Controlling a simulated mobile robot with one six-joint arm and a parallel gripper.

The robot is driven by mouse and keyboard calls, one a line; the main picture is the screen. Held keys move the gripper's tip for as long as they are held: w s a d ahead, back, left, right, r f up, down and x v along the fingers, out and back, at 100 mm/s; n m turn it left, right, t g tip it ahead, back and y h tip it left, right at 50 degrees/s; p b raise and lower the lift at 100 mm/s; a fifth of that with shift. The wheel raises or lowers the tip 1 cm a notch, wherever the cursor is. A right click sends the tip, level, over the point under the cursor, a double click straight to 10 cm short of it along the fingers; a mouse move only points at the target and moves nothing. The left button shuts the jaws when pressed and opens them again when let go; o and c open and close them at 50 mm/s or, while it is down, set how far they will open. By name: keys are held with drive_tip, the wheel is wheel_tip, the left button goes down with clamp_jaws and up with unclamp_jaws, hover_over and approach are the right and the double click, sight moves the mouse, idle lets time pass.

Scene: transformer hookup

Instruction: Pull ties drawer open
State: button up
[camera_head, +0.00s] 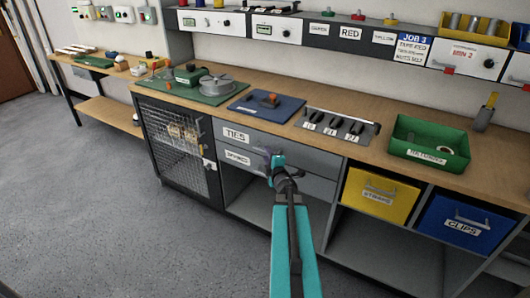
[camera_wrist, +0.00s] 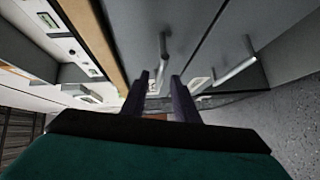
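The ties drawer (camera_head: 300,150) is a grey front with a "TIES" label (camera_head: 236,134), the upper of two drawers under the bench top. It looks shut. My gripper (camera_head: 274,157) is in front of the drawers and hides part of them. In the wrist view, its two dark fingers (camera_wrist: 160,76) are apart. A bar handle (camera_wrist: 163,52) on a grey front appears in the gap between them. I cannot tell whether they touch it or how deep it sits between them. The ties handle is mostly hidden in the head view.
A second grey drawer (camera_head: 318,187) is below; its handle (camera_wrist: 236,75) shows in the wrist view. A mesh-door cabinet (camera_head: 180,145) is left, yellow (camera_head: 378,196) and blue (camera_head: 462,224) bins right. The bench top (camera_head: 290,118) overhangs the drawers. Floor (camera_head: 120,225) is clear left.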

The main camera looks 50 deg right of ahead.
drive_tip(key=shift+x, duration=2.1)
clamp_jaws()
